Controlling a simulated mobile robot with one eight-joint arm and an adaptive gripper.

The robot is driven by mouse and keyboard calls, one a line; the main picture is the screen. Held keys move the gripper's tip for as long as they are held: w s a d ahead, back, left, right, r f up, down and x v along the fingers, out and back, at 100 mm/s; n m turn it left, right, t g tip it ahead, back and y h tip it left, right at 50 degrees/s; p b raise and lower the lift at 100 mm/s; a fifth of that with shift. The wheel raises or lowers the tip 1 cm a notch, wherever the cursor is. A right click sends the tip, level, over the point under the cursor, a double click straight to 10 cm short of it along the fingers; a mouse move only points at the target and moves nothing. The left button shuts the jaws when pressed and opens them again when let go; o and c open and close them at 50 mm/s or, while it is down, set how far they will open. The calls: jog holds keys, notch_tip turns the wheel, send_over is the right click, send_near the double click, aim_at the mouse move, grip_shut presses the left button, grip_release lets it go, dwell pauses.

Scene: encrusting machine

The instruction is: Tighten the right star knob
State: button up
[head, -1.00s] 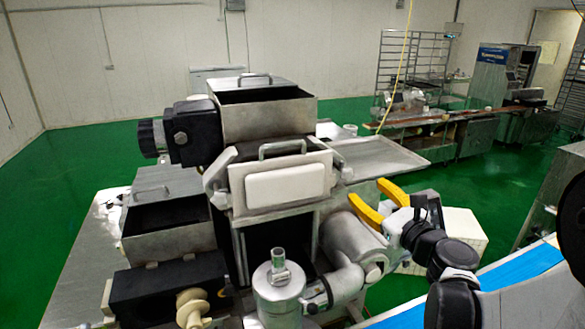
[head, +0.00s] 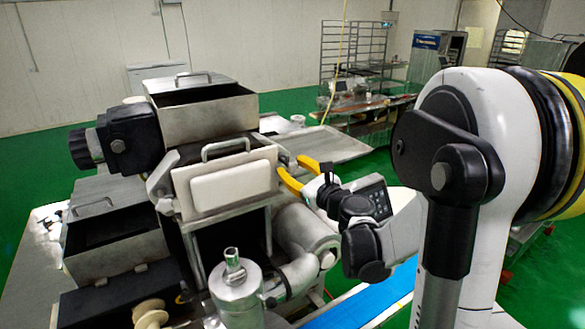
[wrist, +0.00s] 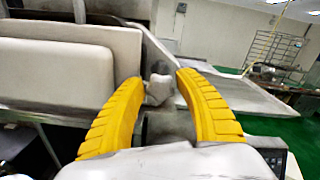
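The right star knob (wrist: 160,90) is a light grey lobed knob beside the machine's pale front panel. In the wrist view it shows between the yellow fingertips of my gripper (wrist: 160,79), with a small gap on each side. In the head view the right star knob (head: 284,158) is small and partly masked at the panel's upper right corner. My gripper (head: 292,165) reaches it from the lower right. The fingers are spread open. I cannot tell whether the tips are level with the knob in depth or touch it.
The white front panel (head: 222,187) with its handle lies left of the gripper. A left star knob (head: 160,186) is on its far side. A flat metal tray (head: 325,146) sticks out behind the fingers. A blue conveyor belt (head: 350,312) runs below my arm.

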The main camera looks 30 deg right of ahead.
jog(key=c, duration=0.7)
jog(key=shift+o, duration=0.2)
jog(key=n+b, duration=0.2)
jog(key=n, duration=0.2)
jog(key=shift+f+b, duration=0.1)
jog(key=shift+b, duration=0.2)
jog(key=n+b, duration=0.2)
jog(key=n, duration=0.2)
jog(key=n+b, duration=0.2)
jog(key=n, duration=0.3)
jog(key=shift+n+b, duration=0.5)
jog(key=shift+n, duration=1.4)
